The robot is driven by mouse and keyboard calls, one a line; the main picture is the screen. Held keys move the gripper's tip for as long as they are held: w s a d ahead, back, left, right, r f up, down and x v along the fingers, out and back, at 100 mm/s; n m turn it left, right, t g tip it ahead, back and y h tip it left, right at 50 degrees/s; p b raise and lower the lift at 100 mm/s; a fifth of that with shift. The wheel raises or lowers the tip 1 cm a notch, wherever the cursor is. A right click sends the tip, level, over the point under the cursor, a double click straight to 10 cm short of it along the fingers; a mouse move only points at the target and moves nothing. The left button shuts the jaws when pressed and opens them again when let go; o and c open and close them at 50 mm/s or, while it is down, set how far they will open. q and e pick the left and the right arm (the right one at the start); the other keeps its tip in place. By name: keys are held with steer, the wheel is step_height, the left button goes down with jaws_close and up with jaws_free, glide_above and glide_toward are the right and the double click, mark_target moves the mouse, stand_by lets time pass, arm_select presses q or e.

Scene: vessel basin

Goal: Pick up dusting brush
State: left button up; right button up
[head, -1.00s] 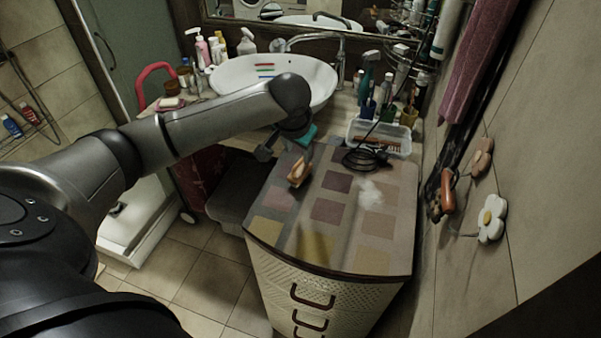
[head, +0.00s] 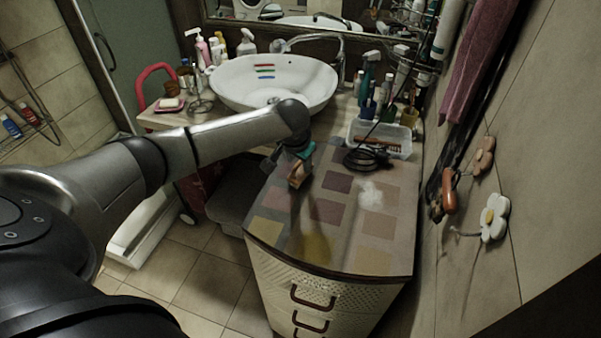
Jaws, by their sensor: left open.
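The dusting brush (head: 297,181) appears as a small orange-brown object at the left part of the patterned cabinet top; its upper part is covered by my gripper, so its full shape does not show. My left gripper (head: 293,165) points down right at the brush, with a teal part showing on its right side. It is open, and its fingers are small and dark here; I cannot tell whether they touch the brush. My right gripper is not in view.
A coiled black cable (head: 366,159) and a clear tray (head: 398,141) with a brush-like item lie behind and to the right on the cabinet top (head: 340,235). The white basin (head: 240,92) stands behind my arm.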

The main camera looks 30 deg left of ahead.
arm_select(q)
jaws_close()
stand_by(0.3)
stand_by(1.1)
